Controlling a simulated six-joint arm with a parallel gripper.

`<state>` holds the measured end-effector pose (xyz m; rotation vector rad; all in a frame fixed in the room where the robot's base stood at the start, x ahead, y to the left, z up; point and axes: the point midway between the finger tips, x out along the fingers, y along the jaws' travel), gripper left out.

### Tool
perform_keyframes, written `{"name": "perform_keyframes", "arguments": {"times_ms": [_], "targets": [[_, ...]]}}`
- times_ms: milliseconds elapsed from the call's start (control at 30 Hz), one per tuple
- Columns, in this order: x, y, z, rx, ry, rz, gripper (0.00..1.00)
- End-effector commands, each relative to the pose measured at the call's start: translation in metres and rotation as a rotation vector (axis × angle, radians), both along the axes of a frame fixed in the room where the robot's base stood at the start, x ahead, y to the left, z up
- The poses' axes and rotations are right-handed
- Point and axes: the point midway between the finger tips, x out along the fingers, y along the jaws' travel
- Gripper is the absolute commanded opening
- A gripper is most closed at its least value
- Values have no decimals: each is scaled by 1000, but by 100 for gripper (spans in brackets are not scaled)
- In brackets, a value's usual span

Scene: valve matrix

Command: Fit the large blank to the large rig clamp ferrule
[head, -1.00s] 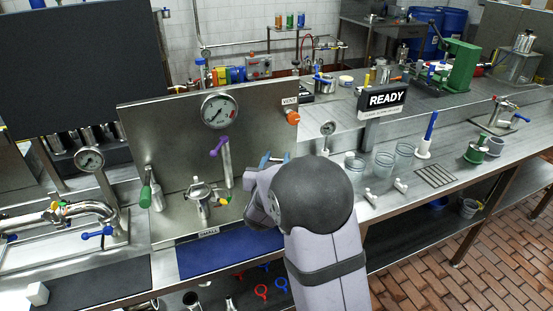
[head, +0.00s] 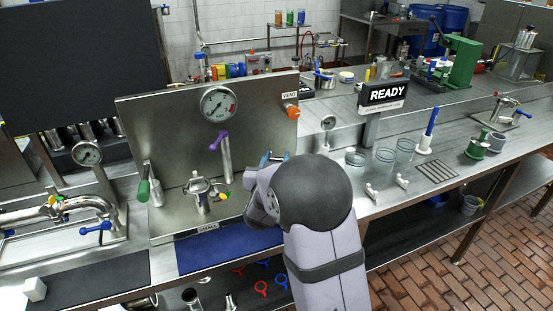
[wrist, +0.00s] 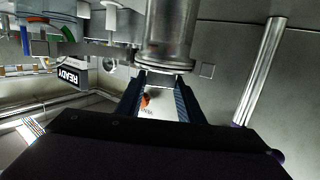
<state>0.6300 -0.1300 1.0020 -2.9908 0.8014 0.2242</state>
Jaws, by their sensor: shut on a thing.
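In the wrist view, the large rig clamp ferrule (wrist: 168,30) is a steel pipe end with a wider flange, just beyond my fingertips. My gripper (wrist: 161,84) has its two dark blue fingers on either side of a thin steel disc edge, which appears to be the large blank (wrist: 163,68). The blank lies against or very close to the flange; I cannot tell whether it touches or is seated. In the head view, my gripper (head: 274,158) shows only blue fingertips above my wrist, in front of the steel panel. My arm hides the blank and ferrule there.
The steel panel (head: 165,125) carries a gauge (head: 219,104) and an orange vent knob (head: 292,112). A small clamp fitting (head: 201,193) stands left of my gripper, above a blue mat (head: 225,249). Glass beakers (head: 383,160) stand right of my arm.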

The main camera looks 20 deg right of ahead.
Motion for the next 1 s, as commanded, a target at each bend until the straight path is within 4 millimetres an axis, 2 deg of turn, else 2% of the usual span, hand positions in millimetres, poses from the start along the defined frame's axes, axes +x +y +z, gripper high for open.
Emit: {"name": "perform_keyframes", "arguments": {"times_ms": [67,100,167,567,1000], "targets": [[0,0,1,-1,-2,0,8],[0,0,1,-1,-2,0,41],[0,0,1,-1,-2,0,55],[-3,2,0,0,0,1,56],[-48,29,8,1,-2,3,56]]}}
